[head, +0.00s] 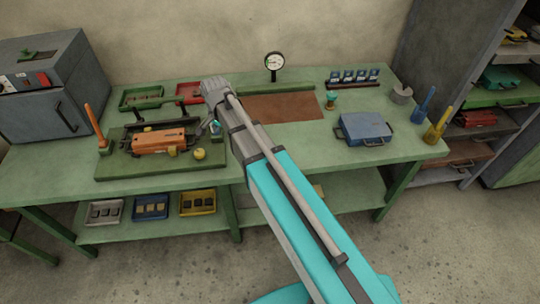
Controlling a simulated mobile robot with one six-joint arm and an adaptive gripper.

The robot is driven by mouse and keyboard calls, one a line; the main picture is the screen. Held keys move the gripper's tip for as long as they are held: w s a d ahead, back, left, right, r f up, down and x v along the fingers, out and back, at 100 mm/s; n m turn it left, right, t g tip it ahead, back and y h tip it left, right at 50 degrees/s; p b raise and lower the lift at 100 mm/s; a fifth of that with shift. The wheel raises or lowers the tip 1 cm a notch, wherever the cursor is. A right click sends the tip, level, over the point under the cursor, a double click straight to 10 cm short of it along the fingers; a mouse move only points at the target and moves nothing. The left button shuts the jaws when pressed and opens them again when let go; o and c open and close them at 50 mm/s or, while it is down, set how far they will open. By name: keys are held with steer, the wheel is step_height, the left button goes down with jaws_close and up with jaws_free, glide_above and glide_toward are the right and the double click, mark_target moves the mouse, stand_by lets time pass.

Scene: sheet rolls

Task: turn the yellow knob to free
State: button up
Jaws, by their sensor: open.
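The yellow knob (199,154) is a small round ball shape on the right part of a green base board (118,171) on the bench. It sits just right of an orange block-like roll housing (160,141). A small yellow piece (173,151) shows on the housing's front side. My gripper (205,131) is small in the head view, partly hidden by my wrist, above and slightly right of the knob. It is open and appears apart from the knob. The knob's marking or pointer is too small to read.
An upright orange lever (94,123) stands at the board's left. Behind are a dark bar, a green tray (143,97) and a red tray (188,93). A gauge (275,62) stands at the back. A blue case (364,128) lies right. The bench's front right is clear.

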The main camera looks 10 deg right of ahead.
steer(key=s+d+f+n+b, duration=0.2)
steer(key=s+d+n, duration=0.4)
steer(key=s+d, duration=0.4)
steer(key=shift+s+d+f+b, duration=0.3)
steer(key=shift+d+f, duration=0.1)
steer(key=shift+d, duration=1.7)
steer(key=shift+s+d+n, duration=1)
steer(key=shift+s+d, duration=0.55)
steer(key=shift+s, duration=0.1)
